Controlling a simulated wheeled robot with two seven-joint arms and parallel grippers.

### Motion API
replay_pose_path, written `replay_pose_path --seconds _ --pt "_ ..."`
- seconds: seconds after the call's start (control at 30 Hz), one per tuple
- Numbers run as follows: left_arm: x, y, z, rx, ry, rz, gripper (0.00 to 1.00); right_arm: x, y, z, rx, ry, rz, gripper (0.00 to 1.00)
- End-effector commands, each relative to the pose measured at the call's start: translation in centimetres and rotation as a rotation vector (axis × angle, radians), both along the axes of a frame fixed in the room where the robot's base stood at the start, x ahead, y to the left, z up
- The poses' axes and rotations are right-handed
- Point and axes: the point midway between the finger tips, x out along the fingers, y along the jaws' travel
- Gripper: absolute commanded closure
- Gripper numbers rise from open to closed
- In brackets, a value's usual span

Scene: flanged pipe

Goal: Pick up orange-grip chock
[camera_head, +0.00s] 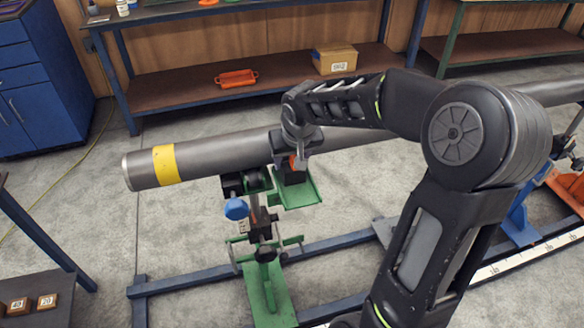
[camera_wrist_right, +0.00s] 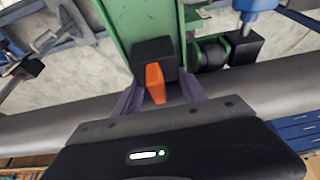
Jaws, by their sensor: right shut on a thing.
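The orange-grip chock has a black body (camera_head: 293,177) and an orange grip (camera_head: 298,162). It sits at a green plate (camera_head: 310,192) beside the grey pipe (camera_head: 215,158). My right gripper (camera_head: 296,150) reaches over the pipe and is shut on the orange grip. In the right wrist view the grip (camera_wrist_right: 155,82) lies between the two fingers (camera_wrist_right: 158,94), with the black body (camera_wrist_right: 153,52) against the green plate (camera_wrist_right: 146,18). I cannot tell whether the chock still touches the plate. My left gripper is not in view.
A green stand (camera_head: 266,285) with a blue knob (camera_head: 236,209) and black rollers supports the pipe just left of the chock. Blue floor rails (camera_head: 190,280) run below. A bench (camera_head: 170,92) stands behind. Bare floor (camera_head: 110,230) lies left.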

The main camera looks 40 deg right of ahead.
Motion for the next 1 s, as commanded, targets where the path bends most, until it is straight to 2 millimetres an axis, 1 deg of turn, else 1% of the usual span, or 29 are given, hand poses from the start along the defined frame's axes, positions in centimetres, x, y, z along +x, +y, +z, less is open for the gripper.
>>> replay_pose_path --seconds 0.27,0.37,0.5,0.67,1.0 --pt "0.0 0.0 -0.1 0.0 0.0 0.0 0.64 -0.1 0.1 0.2 -0.001 -0.002 0.0 1.0" --pt "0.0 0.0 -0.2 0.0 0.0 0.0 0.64 -0.5 0.2 0.6 -0.001 -0.002 0.0 1.0" --pt "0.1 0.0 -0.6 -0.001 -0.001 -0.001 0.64 -1.4 0.5 1.6 -0.002 -0.005 0.001 1.0" --pt "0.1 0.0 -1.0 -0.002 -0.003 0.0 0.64 -3.6 1.3 2.7 -0.002 -0.005 0.0 1.0" --pt "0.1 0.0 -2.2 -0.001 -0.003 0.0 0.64 -10.5 3.6 6.5 -0.002 -0.007 0.0 1.0"
